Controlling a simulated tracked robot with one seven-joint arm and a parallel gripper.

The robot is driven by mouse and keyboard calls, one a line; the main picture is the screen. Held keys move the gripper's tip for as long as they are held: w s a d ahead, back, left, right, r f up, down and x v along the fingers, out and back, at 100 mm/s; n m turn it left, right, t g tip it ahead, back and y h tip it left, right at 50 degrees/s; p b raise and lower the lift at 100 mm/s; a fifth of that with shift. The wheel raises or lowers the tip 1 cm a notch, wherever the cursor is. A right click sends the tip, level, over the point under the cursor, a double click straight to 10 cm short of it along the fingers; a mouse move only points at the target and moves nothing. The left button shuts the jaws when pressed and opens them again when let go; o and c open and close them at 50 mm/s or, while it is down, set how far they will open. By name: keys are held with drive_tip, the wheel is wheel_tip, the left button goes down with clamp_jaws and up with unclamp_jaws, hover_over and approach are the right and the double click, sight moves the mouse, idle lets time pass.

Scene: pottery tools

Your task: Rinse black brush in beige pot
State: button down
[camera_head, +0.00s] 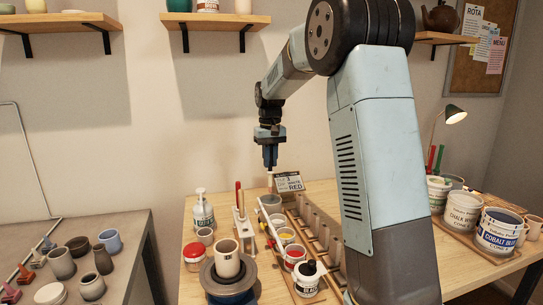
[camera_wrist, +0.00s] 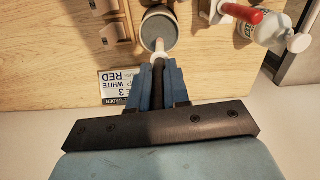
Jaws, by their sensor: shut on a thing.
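My gripper (camera_head: 270,165) is shut on the black brush, held upright and tip down above the table. In the wrist view the brush's dark handle (camera_wrist: 158,82) lies between the blue fingers, and its pale lower end (camera_wrist: 160,46) overlaps the near rim of a round pot. This pot (camera_wrist: 150,14) has a pale rim and grey contents. In the head view the pot (camera_head: 270,207) stands just below the brush. I cannot tell whether the tip is over the opening or inside it. A beige cup (camera_head: 228,262) stands on a round wheel at the front.
A card (camera_head: 289,182) reading white and red stands behind the pot. A red-handled tool (camera_head: 239,198) stands upright in a rack to the left, near a white pump bottle (camera_head: 203,212). Paint pots (camera_head: 295,255) and a row of slots (camera_head: 312,222) lie close on the right.

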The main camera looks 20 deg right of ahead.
sight(270, 171)
drive_tip(key=shift+f, duration=3.45)
